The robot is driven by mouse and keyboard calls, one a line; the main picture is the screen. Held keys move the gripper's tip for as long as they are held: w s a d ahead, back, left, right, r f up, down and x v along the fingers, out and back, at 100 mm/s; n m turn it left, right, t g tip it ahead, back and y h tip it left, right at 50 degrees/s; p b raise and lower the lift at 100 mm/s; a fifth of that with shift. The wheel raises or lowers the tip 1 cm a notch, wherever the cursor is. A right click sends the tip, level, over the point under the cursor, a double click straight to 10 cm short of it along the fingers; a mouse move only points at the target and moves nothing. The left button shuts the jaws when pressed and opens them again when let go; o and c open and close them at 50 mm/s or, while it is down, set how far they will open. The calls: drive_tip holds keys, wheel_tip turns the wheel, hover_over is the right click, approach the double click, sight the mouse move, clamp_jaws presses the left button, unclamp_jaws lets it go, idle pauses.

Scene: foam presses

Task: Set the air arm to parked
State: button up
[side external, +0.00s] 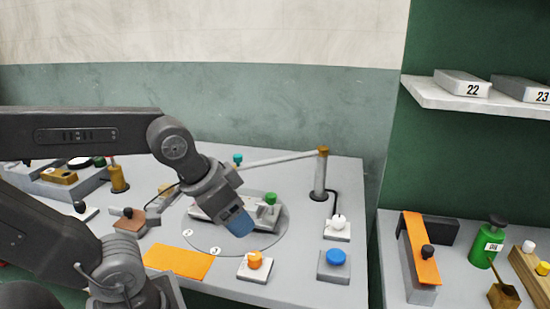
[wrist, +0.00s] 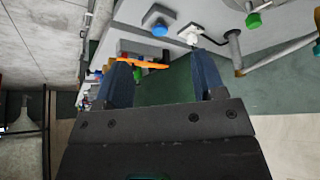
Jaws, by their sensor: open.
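The air arm appears to be the thin pale bar (side external: 280,159) reaching left from a grey post (side external: 320,178) with a brown cap. Its left end lies near a teal knob (side external: 238,158). In the wrist view the post (wrist: 234,46) and bar (wrist: 282,54) show at the upper right, outside my fingers. My gripper (side external: 238,222) points down over the round plate, in front of the bar and apart from it. In the wrist view my gripper (wrist: 161,57) has its two blue fingers wide apart with nothing held between them.
A press with a green knob (side external: 270,198) stands on the round plate (side external: 215,246) beside my gripper. A white knob (side external: 338,222), blue button (side external: 336,257) and orange knob (side external: 254,260) sit nearby. An orange sheet (side external: 178,262) lies in front. A second bench holds a green bottle (side external: 486,250).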

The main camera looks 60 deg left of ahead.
drive_tip(key=shift+r, duration=0.1)
drive_tip(key=shift+c, duration=0.6)
drive_tip(key=shift+n+g+y, duration=0.3)
drive_tip(key=shift+n+g, duration=0.3)
drive_tip(key=shift+n, duration=0.2)
drive_tip(key=w+a+r, duration=0.3)
drive_tip(key=w+a, duration=0.1)
drive_tip(key=shift+w+r, duration=0.4)
drive_tip(key=shift+c, duration=0.2)
wheel_tip(320, 180, up, 4)
drive_tip(key=n+g, duration=0.4)
drive_tip(key=n, duration=0.2)
hover_over(238, 155)
wheel_tip(238, 155, down, 13)
drive_tip(key=shift+a+r, duration=0.1)
drive_tip(key=shift+c, duration=0.3)
clamp_jaws()
